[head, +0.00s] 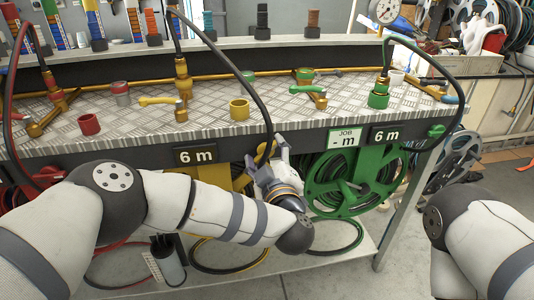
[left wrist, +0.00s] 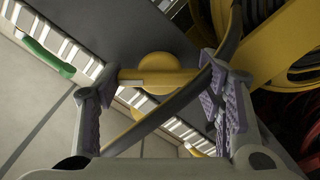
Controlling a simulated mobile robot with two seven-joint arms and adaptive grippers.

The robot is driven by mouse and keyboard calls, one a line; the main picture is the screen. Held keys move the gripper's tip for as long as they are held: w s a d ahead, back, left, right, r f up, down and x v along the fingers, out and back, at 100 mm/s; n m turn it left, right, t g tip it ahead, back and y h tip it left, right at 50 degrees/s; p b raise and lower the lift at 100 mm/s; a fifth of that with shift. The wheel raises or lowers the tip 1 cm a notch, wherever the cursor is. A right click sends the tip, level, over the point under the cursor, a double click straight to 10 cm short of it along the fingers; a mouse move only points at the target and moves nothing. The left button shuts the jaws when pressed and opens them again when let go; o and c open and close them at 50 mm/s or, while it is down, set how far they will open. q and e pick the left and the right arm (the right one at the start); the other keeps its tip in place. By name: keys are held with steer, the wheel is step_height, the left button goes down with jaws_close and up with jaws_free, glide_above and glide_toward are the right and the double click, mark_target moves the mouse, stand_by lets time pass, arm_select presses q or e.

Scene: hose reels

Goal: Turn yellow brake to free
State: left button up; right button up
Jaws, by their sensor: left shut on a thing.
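The yellow brake (left wrist: 158,72), a bar with a round hub, shows in the left wrist view and spans between my left fingertips. My left gripper (left wrist: 158,90) is shut on it, with a finger at each end. In the head view my left gripper (head: 278,150) is at the bench's front edge, beside the yellow reel (head: 215,172), and hides the brake. The brake's marked position cannot be read. My right gripper is out of view; only part of my right arm shows at the lower right.
A black hose (head: 243,82) hangs over the bench edge past my left gripper and crosses between its fingers in the wrist view. The green reel (head: 352,195) is just right of it. A steel post (head: 408,205) and lower shelf (head: 340,262) stand near.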

arm_select(q)
steer(key=n, duration=0.4)
steer(key=shift+n, duration=2.6)
steer(key=o, duration=1.2)
steer(key=shift+c, duration=0.2)
steer(key=s+d, duration=0.2)
steer(key=s, duration=1)
steer(key=shift+d, duration=0.15)
